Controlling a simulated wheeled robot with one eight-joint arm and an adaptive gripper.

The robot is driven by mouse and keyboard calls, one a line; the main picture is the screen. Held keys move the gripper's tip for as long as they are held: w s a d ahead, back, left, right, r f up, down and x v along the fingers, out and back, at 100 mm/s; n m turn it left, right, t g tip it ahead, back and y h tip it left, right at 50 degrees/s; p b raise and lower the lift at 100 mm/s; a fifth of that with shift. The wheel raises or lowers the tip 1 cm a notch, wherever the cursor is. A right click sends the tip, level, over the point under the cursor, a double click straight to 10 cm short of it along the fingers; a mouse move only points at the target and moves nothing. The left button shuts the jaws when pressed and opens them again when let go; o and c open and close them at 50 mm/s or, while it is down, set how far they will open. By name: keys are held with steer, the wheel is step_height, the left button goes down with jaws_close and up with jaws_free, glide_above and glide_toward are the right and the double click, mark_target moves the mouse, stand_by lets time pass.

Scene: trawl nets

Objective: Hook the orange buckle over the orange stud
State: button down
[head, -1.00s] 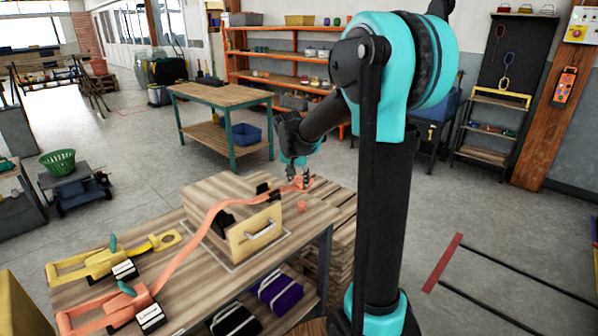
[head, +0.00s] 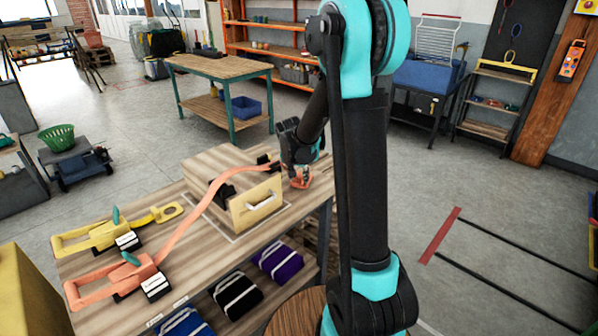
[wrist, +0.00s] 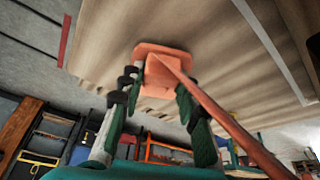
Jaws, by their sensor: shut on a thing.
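In the head view my gripper (head: 302,166) is low at the table's far right corner, beside the wooden case. It is shut on the orange buckle (head: 299,181). The wrist view shows the buckle (wrist: 163,52) between my fingertips (wrist: 157,88), close to the wooden table top. The orange strap (head: 200,212) runs from the buckle across the case to the orange ratchet (head: 140,272) at the table's near left. The orange stud cannot be made out now; the buckle and gripper seem to hide it. I cannot tell whether the buckle is around it.
The wooden case (head: 222,170) with a metal handle stands mid-table. A yellow ratchet (head: 103,235) and yellow buckle (head: 169,211) lie to its left. Folded dark bundles (head: 278,258) sit on the shelf below. A green-legged workbench (head: 218,94) stands behind, with open floor around it.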

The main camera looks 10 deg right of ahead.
steer(key=shift+f, duration=0.3)
steer(key=c, duration=1)
jaws_free()
